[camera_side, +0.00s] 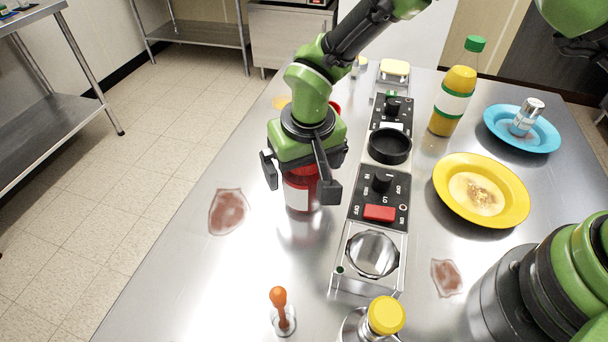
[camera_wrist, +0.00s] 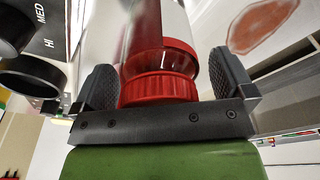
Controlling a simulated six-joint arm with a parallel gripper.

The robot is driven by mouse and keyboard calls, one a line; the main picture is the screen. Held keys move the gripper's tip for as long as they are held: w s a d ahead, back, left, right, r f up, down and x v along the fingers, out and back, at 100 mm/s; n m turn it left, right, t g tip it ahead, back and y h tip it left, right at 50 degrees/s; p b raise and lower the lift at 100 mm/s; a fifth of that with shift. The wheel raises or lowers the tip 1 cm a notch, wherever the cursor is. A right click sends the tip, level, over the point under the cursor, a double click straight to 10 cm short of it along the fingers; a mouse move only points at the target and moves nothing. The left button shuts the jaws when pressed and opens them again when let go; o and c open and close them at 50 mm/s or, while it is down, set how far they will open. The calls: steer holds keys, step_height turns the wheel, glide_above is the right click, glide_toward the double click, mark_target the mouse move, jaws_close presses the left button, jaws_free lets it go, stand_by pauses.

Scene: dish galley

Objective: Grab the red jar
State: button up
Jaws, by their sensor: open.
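The red jar (camera_side: 302,191) stands upright on the steel counter, with a clear body, a pale label and red contents. My gripper (camera_side: 301,186) is above it, fingers pointing down, one on each side of the jar. Its top is hidden by the gripper in the side view. In the wrist view the jar's red lid (camera_wrist: 160,75) sits between the two dark finger pads of my gripper (camera_wrist: 164,84). A gap shows between the lid and the right pad; the left pad is closer to the lid. The fingers are open.
Right of the jar is a black control panel (camera_side: 397,211) with knobs and a red switch. A yellow plate (camera_side: 449,196), a blue plate (camera_side: 547,143) and a yellow bottle (camera_side: 453,99) stand farther right. An orange-handled tool (camera_side: 279,301) is in front. A brown stain (camera_side: 228,211) lies left.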

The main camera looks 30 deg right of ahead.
steer(key=shift+f, duration=0.1)
steer(key=c, duration=1.2)
